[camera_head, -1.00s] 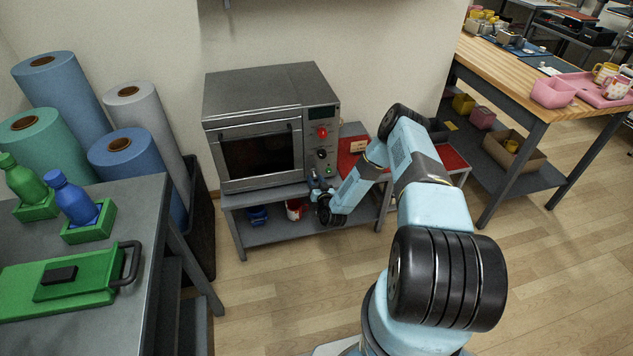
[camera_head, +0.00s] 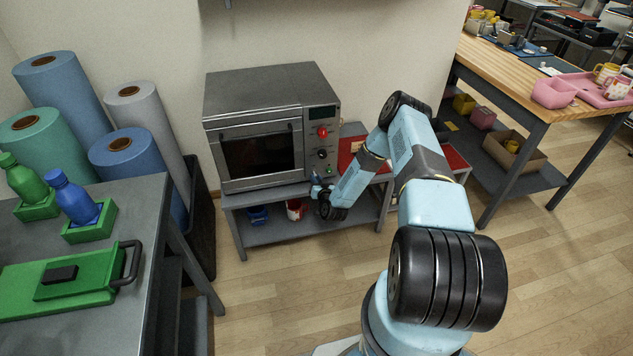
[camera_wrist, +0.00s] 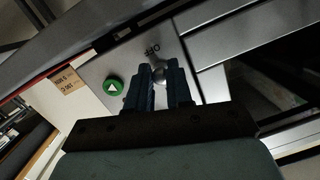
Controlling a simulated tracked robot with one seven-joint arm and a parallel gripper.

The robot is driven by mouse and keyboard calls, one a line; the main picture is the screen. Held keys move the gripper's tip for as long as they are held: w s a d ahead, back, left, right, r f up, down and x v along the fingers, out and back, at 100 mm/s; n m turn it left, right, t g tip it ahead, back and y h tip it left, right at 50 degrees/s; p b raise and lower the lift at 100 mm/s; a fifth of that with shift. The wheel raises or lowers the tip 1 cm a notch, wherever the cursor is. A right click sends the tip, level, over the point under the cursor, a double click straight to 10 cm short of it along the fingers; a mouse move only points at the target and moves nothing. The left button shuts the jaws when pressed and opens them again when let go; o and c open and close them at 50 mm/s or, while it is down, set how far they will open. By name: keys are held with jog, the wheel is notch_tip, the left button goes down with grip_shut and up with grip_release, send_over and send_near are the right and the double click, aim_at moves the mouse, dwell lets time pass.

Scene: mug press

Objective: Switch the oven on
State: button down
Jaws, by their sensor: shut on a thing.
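The grey oven (camera_head: 258,128) stands on a low bench. Its right-hand control panel carries a red knob (camera_head: 322,131), a black dial (camera_head: 321,153) and a green button (camera_head: 328,170). The green button, with a white triangle, also shows in the wrist view (camera_wrist: 113,86), left of my fingers. My gripper (camera_wrist: 159,76) is at the low part of the panel, its dark blue fingers shut on a small grey switch (camera_wrist: 159,74). A small dark marking sits on the panel just above the switch. In the head view the switch is hidden by my gripper (camera_head: 316,181).
A red mat (camera_head: 349,150) with a small tan label block (camera_head: 357,146) lies right of the oven. A blue container (camera_head: 257,214) and a red-and-white one (camera_head: 295,209) stand on the shelf below. Floor in front of the bench is clear.

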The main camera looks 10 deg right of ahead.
jog(key=r+g, duration=0.1)
jog(key=g, duration=0.2)
jog(key=shift+w+r+g, duration=0.1)
jog(key=shift+r+g, duration=0.2)
jog(key=shift+r, duration=0.1)
jog(key=shift+w+r+g, duration=0.1)
jog(key=shift+r+g, duration=0.25)
jog(key=shift+g, duration=0.65)
jog(key=shift+d, duration=0.1)
jog(key=c, duration=1)
grip_release()
jog(key=v, duration=1.3)
jog(key=shift+s+r, duration=0.2)
jog(key=shift+s, duration=0.05)
